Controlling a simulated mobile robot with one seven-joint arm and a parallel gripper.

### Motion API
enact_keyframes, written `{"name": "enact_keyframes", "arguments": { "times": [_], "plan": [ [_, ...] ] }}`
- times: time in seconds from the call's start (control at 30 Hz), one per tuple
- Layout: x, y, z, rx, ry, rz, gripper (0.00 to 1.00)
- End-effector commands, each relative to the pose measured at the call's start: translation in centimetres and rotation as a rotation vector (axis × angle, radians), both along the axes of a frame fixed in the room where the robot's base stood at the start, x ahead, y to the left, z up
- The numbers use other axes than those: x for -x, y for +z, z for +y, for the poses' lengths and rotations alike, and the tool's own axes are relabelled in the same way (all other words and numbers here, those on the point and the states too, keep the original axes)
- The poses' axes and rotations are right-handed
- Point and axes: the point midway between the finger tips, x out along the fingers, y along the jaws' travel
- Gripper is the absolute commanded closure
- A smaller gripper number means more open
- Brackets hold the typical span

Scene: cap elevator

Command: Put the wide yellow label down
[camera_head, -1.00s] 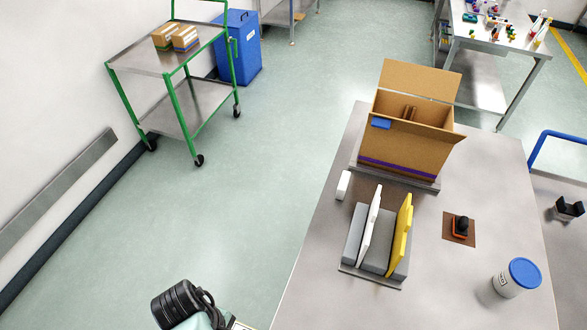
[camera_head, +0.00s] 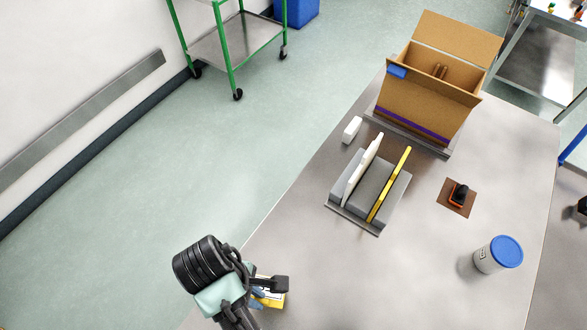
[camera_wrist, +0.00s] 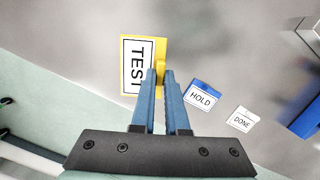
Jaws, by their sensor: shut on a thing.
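The wide yellow label (camera_wrist: 137,68) has a white face reading "TEST" and a yellow border with a small raised tab. My gripper (camera_wrist: 163,76) is shut on that tab, with its blue fingers on either side. In the head view, my gripper (camera_head: 262,294) is low in the picture by the table's left edge, and part of the label (camera_head: 274,299) shows beside it, partly hidden by my arm. I cannot tell whether the label touches the table or hangs just above it.
A blue "HOLD" label (camera_wrist: 200,95) and a white "DONE" label (camera_wrist: 242,119) lie to the right in the wrist view. On the table (camera_head: 335,285) stand a rack (camera_head: 352,220) with upright panels, an open carton (camera_head: 425,100), a stamp (camera_head: 459,195) and a blue-lidded jar (camera_head: 497,255).

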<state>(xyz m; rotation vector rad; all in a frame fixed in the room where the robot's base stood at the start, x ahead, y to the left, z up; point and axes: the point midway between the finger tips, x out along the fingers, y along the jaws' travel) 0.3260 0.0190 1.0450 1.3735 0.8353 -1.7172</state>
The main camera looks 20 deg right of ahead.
Motion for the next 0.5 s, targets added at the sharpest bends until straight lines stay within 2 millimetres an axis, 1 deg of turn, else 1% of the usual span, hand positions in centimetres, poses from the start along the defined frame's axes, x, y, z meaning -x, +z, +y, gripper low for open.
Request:
{"name": "enact_keyframes", "arguments": {
  "times": [0.17, 0.27, 0.4, 0.5],
  "plan": [
    [0.0, -0.2, 0.0, 0.001, 0.0, 0.0, 1.0],
    [0.1, -1.4, 0.0, 0.002, 0.003, 0.004, 1.0],
    [0.1, -4.0, 0.0, 0.002, 0.001, 0.005, 1.0],
    [0.1, -5.3, 0.0, 0.001, 0.002, 0.004, 1.0]
  ]
}}
